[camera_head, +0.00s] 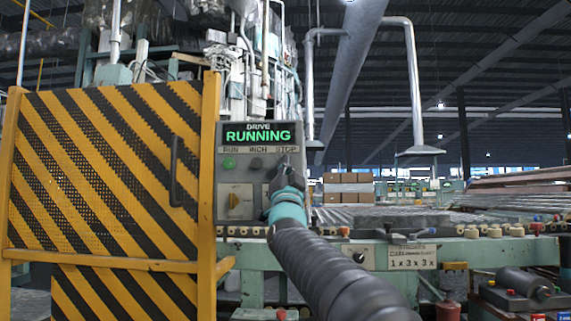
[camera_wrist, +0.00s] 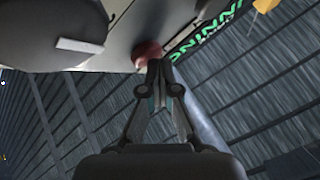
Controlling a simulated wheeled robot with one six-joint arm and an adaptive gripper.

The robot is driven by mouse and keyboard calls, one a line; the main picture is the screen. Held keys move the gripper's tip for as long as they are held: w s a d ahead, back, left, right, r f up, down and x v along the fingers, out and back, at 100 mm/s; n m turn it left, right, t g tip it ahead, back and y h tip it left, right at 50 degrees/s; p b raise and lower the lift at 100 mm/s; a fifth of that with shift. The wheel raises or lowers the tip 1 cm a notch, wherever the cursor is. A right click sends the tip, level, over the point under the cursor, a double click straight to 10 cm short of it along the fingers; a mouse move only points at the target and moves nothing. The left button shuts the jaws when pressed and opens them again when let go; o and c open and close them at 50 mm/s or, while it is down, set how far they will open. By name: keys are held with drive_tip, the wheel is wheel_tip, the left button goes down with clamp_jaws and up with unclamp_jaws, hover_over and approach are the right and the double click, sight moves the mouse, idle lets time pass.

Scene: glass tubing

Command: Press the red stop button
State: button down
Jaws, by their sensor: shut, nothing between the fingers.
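The control panel (camera_head: 235,202) stands in the middle of the head view, with a green lit display (camera_head: 257,135) reading "DRIVE RUNNING". Below it are the labels RUN, INCH and STOP, with a green button (camera_head: 228,163) under RUN and a dark button (camera_head: 256,163) under INCH. My gripper (camera_head: 288,172) covers the place under STOP in the head view. In the wrist view, my shut, empty gripper (camera_wrist: 158,68) has its fingertips at the red stop button (camera_wrist: 147,53). They look very close to it or touching; I cannot tell whether it is pressed in.
A yellow and black striped guard gate (camera_head: 110,175) with a dark handle stands left of the panel. A roller conveyor (camera_head: 380,216) runs behind my arm to the right. Cardboard boxes (camera_head: 348,188) sit farther back.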

drive_tip(key=shift+s+b, duration=0.7)
drive_tip(key=shift+s, duration=0.2)
drive_tip(key=shift+s+a+b, duration=0.15)
drive_tip(key=shift+s+b, duration=0.95)
drive_tip(key=shift+s, duration=1.35)
